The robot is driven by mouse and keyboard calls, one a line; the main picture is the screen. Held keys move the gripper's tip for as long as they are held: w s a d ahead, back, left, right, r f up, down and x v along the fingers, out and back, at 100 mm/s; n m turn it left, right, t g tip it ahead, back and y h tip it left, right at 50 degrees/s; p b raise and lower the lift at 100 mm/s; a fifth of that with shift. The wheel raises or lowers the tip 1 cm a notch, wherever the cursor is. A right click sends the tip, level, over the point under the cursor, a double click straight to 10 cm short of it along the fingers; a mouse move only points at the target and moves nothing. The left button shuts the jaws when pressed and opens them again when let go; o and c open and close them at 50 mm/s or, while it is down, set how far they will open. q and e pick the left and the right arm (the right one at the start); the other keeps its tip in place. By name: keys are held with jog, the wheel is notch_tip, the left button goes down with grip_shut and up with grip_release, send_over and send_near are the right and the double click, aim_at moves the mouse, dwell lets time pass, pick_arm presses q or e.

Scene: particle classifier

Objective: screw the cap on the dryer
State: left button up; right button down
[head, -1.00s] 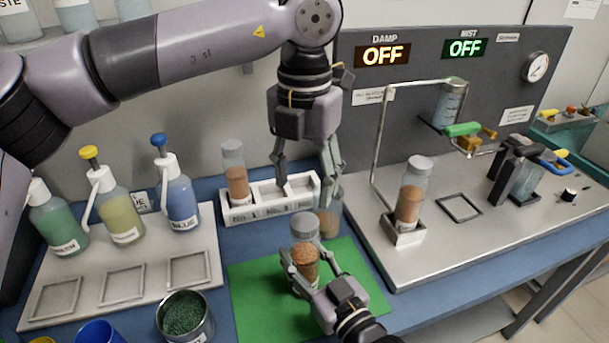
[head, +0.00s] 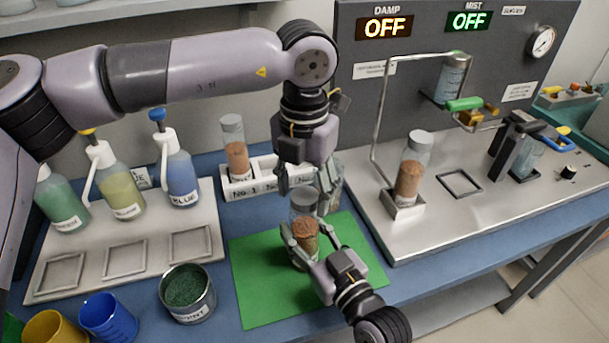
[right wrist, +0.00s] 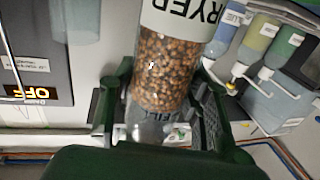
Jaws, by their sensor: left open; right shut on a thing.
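The dryer (head: 304,232) is a clear jar of brown granules, standing upright over the green mat. My right gripper (head: 304,243) is shut around its lower part from the front. In the right wrist view the jar (right wrist: 165,70) fills the middle, with its granules and part of a white label showing between the fingers. My left gripper (head: 304,194) points down with open fingers, just above and around the jar's top. A greyish round top shows between these fingers; I cannot tell whether the cap is seated or apart.
A white rack (head: 240,188) with a brown-filled jar (head: 236,148) stands behind. Another capped jar (head: 411,170) stands on the metal bench at right. A green-filled tin (head: 187,292) stands close left of the green mat (head: 262,280).

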pick_arm(q)
jog(key=c, duration=1.2)
jog(key=m, duration=0.3)
jog(key=shift+m, duration=0.3)
jog(key=shift+c, duration=0.2)
jog(key=m, duration=1.1)
jog(key=o, duration=1.4)
jog(key=shift+c, duration=0.2)
